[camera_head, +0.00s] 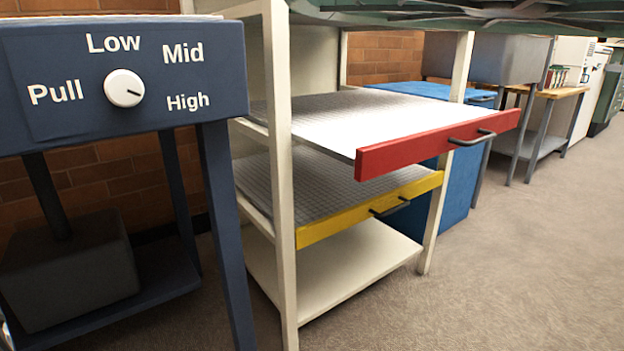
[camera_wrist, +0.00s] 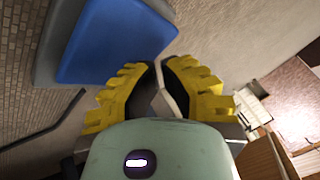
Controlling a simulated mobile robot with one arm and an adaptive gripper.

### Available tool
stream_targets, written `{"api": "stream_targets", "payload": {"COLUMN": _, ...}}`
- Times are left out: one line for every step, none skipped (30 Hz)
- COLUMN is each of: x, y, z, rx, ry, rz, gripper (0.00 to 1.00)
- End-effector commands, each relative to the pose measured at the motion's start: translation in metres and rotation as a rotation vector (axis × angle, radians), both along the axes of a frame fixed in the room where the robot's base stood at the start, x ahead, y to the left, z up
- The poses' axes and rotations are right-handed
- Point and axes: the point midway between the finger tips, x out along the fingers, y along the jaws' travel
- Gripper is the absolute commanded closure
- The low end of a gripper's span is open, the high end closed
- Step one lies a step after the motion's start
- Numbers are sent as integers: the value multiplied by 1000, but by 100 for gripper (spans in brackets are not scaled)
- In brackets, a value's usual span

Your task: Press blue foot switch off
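The blue foot switch (camera_wrist: 112,42) shows at the top of the wrist view as a blue rounded pad on a dark grey base, partly cut off by the picture edge. I cannot tell whether it is on or off. My gripper (camera_wrist: 159,66) has yellow ribbed fingers with dark inner sides. Their tips come together just below and right of the pad in the picture, with nothing clearly held. I cannot tell if the fingers touch the pad. Neither the gripper nor the foot switch can be made out in the head view.
A dark blue table with a dial (camera_head: 124,88) stands at the left. Beside it, a cream rack holds a pulled-out red-fronted drawer (camera_head: 430,143) and a yellow-fronted drawer (camera_head: 370,210). A blue bin (camera_head: 455,195) stands behind. The floor (camera_head: 530,270) at right is clear.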

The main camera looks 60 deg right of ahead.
Motion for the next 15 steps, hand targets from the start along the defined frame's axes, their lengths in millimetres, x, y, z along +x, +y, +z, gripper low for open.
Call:
{"api": "stream_targets", "payload": {"x": 0, "y": 0, "z": 0, "rx": 0, "ry": 0, "rz": 0, "gripper": 100}}
{"api": "stream_targets", "payload": {"x": 0, "y": 0, "z": 0, "rx": 0, "ry": 0, "rz": 0, "gripper": 100}}
{"api": "stream_targets", "payload": {"x": 0, "y": 0, "z": 0, "rx": 0, "ry": 0, "rz": 0, "gripper": 100}}
{"api": "stream_targets", "payload": {"x": 0, "y": 0, "z": 0, "rx": 0, "ry": 0, "rz": 0, "gripper": 100}}
{"api": "stream_targets", "payload": {"x": 0, "y": 0, "z": 0, "rx": 0, "ry": 0, "rz": 0, "gripper": 100}}
{"api": "stream_targets", "payload": {"x": 0, "y": 0, "z": 0, "rx": 0, "ry": 0, "rz": 0, "gripper": 100}}
{"api": "stream_targets", "payload": {"x": 0, "y": 0, "z": 0, "rx": 0, "ry": 0, "rz": 0, "gripper": 100}}
{"api": "stream_targets", "payload": {"x": 0, "y": 0, "z": 0, "rx": 0, "ry": 0, "rz": 0, "gripper": 100}}
{"api": "stream_targets", "payload": {"x": 0, "y": 0, "z": 0, "rx": 0, "ry": 0, "rz": 0, "gripper": 100}}
{"api": "stream_targets", "payload": {"x": 0, "y": 0, "z": 0, "rx": 0, "ry": 0, "rz": 0, "gripper": 100}}
{"api": "stream_targets", "payload": {"x": 0, "y": 0, "z": -1, "rx": 0, "ry": 0, "rz": 0, "gripper": 100}}
{"api": "stream_targets", "payload": {"x": 0, "y": 0, "z": -1, "rx": 0, "ry": 0, "rz": 0, "gripper": 100}}
{"api": "stream_targets", "payload": {"x": 0, "y": 0, "z": -2, "rx": 0, "ry": 0, "rz": 0, "gripper": 100}}
{"api": "stream_targets", "payload": {"x": 0, "y": 0, "z": -3, "rx": 0, "ry": 0, "rz": 0, "gripper": 100}}
{"api": "stream_targets", "payload": {"x": 0, "y": 0, "z": -4, "rx": 0, "ry": 0, "rz": 0, "gripper": 100}}
